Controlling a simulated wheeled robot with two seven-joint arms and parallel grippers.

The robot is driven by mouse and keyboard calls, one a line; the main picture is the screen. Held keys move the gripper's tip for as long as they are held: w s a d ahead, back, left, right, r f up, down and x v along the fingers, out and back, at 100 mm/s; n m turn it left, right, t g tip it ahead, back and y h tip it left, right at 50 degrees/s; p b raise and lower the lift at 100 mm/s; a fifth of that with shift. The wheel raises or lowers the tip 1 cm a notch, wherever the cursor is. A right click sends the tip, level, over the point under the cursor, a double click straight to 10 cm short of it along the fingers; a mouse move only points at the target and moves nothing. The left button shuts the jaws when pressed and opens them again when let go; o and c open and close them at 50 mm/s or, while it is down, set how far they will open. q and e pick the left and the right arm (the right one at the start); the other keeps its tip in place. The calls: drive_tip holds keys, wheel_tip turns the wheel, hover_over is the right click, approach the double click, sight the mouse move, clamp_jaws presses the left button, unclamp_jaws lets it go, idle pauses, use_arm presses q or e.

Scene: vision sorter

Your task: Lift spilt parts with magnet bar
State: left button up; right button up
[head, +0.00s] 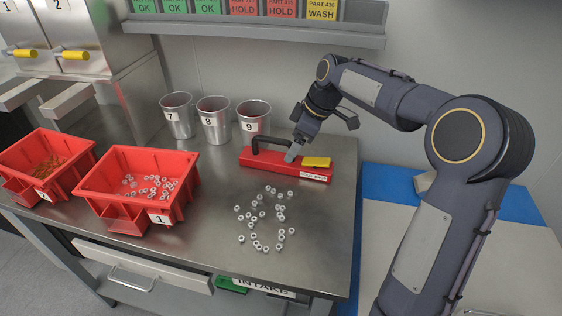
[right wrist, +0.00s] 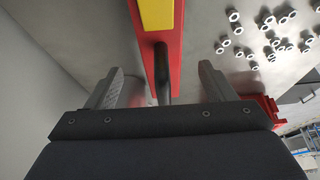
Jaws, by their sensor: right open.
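A red magnet bar (head: 258,164) with a black handle (head: 268,139) and a yellow lever (head: 316,162) lies on the steel bench. My left gripper is not in view.
A red bin marked 1 (head: 178,209) holds more nuts; another red bin (head: 72,145) to its left holds brownish parts. Metal cups 7 (head: 177,108), 8 (head: 213,112) and 9 (head: 253,108) stand behind. The bench's right edge lies just right of the bar.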

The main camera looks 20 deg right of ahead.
drive_tip(key=x, duration=0.6)
drive_tip(key=shift+a+b, duration=0.15)
drive_tip(key=shift+b, duration=0.2)
drive_tip(key=shift+w+r, duration=0.1)
drive_tip(key=shift+r, duration=0.05)
drive_tip(key=c, duration=1.5)
